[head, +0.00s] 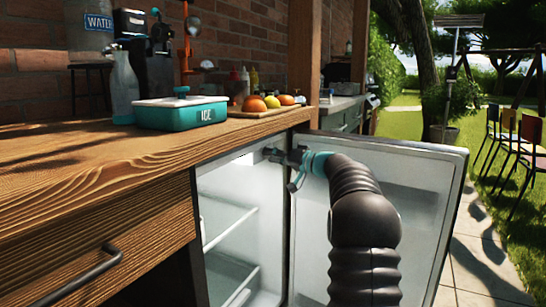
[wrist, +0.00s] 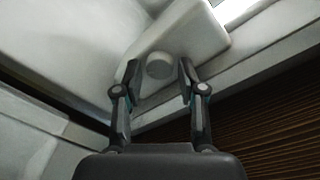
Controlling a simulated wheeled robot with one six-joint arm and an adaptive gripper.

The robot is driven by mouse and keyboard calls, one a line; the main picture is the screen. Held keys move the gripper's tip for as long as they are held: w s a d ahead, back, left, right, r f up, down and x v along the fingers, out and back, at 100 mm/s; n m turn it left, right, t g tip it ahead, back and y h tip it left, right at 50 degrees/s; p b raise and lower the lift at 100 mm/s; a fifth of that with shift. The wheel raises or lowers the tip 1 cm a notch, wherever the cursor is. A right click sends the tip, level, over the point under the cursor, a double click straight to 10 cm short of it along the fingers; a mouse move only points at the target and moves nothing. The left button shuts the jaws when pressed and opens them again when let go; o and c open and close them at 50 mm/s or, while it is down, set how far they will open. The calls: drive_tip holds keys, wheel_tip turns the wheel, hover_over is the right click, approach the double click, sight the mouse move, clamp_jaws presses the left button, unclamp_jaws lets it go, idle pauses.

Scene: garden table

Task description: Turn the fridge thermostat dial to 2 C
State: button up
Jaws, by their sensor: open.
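The thermostat dial (wrist: 159,65) is a small round pale knob on a white housing (wrist: 190,32) in the wrist view. No numbers or pointer mark can be read on it. My gripper (wrist: 158,72) is open, with one fingertip on each side of the dial. Gaps show between the fingers and the dial. In the head view my gripper (head: 274,155) reaches into the top of the open fridge (head: 225,205), just under the counter. The dial cannot be made out there.
The fridge door (head: 425,200) stands open on the right, behind my arm. The wooden counter (head: 110,165) overhangs the fridge. On it are a teal ice box (head: 180,113) and a tray of fruit (head: 262,110). Shelves (head: 230,228) sit lower in the fridge.

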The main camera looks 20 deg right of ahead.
clamp_jaws()
drive_tip(key=shift+m, duration=0.4)
drive_tip(key=shift+w+d+r+m+g+p, duration=0.1)
drive_tip(key=shift+m+g+p, duration=0.15)
drive_tip(key=shift+m+p, duration=2.15)
drive_tip(key=shift+r+m+g+p, duration=0.1)
drive_tip(key=shift+m+g+p, duration=0.15)
drive_tip(key=shift+m+p, duration=2.15)
drive_tip(key=shift+f+m+b, duration=0.15)
drive_tip(key=shift+m+b, duration=0.55)
drive_tip(key=shift+m, duration=0.2)
